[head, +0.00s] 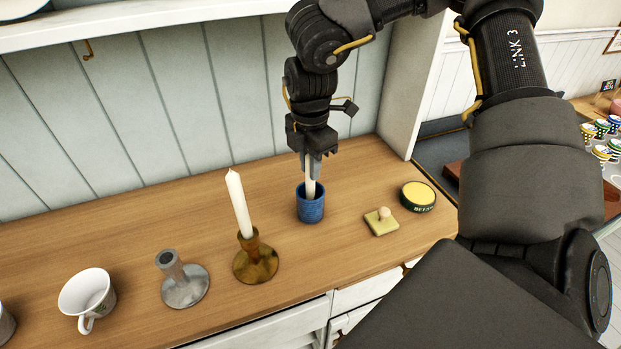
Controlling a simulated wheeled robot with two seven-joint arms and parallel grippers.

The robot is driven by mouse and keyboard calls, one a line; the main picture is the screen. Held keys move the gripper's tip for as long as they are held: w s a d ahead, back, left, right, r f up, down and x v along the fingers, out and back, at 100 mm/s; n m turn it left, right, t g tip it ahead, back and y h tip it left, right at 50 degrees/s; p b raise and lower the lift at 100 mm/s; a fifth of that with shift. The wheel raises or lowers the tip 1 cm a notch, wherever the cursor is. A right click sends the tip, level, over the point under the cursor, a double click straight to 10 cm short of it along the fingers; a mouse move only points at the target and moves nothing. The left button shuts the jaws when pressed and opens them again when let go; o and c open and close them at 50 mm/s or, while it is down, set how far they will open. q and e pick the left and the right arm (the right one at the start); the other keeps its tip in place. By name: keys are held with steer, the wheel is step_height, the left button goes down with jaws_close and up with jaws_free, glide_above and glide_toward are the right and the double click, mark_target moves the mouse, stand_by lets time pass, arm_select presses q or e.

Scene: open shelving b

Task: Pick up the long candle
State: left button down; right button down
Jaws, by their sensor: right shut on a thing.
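A white candle (239,204) stands slightly tilted in a brass candle holder (256,262) on the wooden counter. To its right, a pale, thin candle-like stick (310,189) comes up out of a blue ribbed cup (311,209). My right gripper (312,167) points down above the cup and is shut on the upper part of this stick. The stick's lower end is hidden inside the cup, and its top is hidden by the gripper, so its full length cannot be told. My left gripper is not in view.
A grey empty candle holder (184,281) and a white mug (87,296) stand to the left. A yellow block with a knob (381,221) and a round green tin (417,197) lie right of the cup. A shelf (150,18) overhangs; a white side panel (408,85) stands right.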

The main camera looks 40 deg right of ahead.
stand_by(0.3)
step_height(320, 180, up, 10)
steer(key=shift+r+b, duration=0.1)
steer(key=shift+b, duration=0.8)
